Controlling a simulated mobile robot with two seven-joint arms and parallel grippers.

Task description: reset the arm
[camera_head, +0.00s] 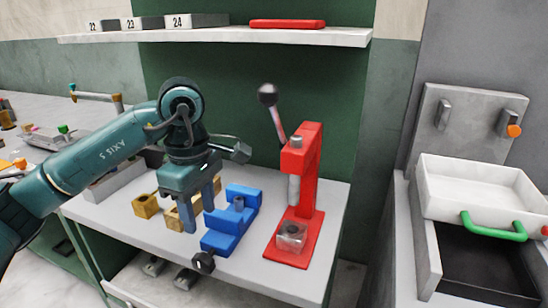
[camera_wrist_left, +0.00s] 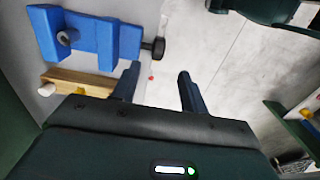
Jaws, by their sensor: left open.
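My left arm comes in from the left in the head view, and its left gripper (camera_head: 198,212) points down over the white table (camera_head: 120,220). The left gripper is open, with nothing between its fingers (camera_wrist_left: 158,72) in the wrist view. A blue vise-like fixture (camera_head: 232,222) with a black knob is just right of the fingers in the head view. The blue fixture (camera_wrist_left: 88,38) is at the upper left in the wrist view. Yellow-brown blocks (camera_head: 146,206) sit behind and left of the fingers, partly hidden by them. My right gripper is not in view.
A red lever press (camera_head: 308,170) with a clear block (camera_head: 291,236) at its base stands right of the blue fixture. A shelf (camera_head: 210,38) with numbered boxes hangs above. A white drawer bin (camera_head: 480,190) with a green handle (camera_head: 493,228) is at the right.

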